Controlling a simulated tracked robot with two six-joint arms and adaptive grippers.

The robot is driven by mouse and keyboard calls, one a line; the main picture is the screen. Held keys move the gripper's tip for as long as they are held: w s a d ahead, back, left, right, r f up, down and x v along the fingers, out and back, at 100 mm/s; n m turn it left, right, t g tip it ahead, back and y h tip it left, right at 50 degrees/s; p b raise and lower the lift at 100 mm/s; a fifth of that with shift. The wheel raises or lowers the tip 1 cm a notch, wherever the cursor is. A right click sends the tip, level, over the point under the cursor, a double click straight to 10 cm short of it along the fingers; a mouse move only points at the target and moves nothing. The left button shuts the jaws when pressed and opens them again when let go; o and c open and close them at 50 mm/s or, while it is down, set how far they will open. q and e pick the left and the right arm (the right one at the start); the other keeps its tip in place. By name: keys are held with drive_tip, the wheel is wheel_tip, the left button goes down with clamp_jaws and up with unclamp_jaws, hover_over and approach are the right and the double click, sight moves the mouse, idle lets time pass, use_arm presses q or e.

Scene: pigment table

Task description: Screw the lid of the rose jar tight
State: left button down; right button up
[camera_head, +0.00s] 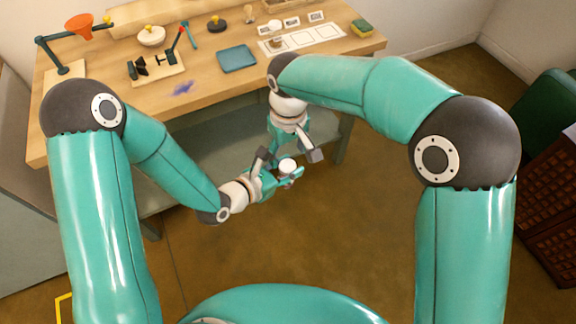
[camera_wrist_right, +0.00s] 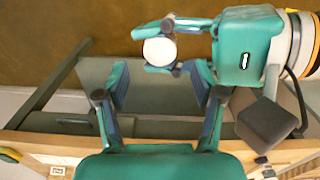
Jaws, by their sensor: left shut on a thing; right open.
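The jar, topped by a round white lid (camera_head: 288,165), is held in front of the table, above the floor. My left gripper (camera_head: 290,174) is shut on the jar from the side. Its body is mostly hidden, so I cannot see its colour clearly. In the right wrist view the lid (camera_wrist_right: 159,51) shows as a white disc between the left fingers. My right gripper (camera_head: 289,155) is open and empty, close to the lid and pointing toward it. In its wrist view the right fingers (camera_wrist_right: 158,82) are spread apart, with the lid just beyond their tips.
A green chair (camera_head: 550,110) stands right. Floor between is clear.

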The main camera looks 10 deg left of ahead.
drive_tip(key=o, duration=0.4)
wheel_tip(320, 180, up, 12)
idle(0.5)
drive_tip(key=shift+w+d+f, duration=0.1)
drive_tip(key=shift+d+f, duration=0.05)
drive_tip(key=shift+f, duration=0.05)
drive_tip(key=w+d+f+m+y, duration=0.15)
drive_tip(key=d+f, duration=0.35)
drive_tip(key=f, duration=0.5)
drive_tip(key=d+f+m, duration=0.2)
drive_tip(key=d+f, duration=0.4)
drive_tip(key=f, duration=0.3)
drive_tip(key=s+d+f+m+y, duration=0.1)
drive_tip(key=s+d+f+m, duration=0.1)
drive_tip(key=s+f, duration=0.6)
drive_tip(key=s+d+f+m+y, duration=0.1)
drive_tip(key=s+d+f+m, duration=0.2)
drive_tip(key=s+f, duration=0.6)
drive_tip(key=shift+s+d+f+m+t, duration=0.25)
drive_tip(key=shift+s+m, duration=0.3)
drive_tip(key=shift+s, duration=0.65)
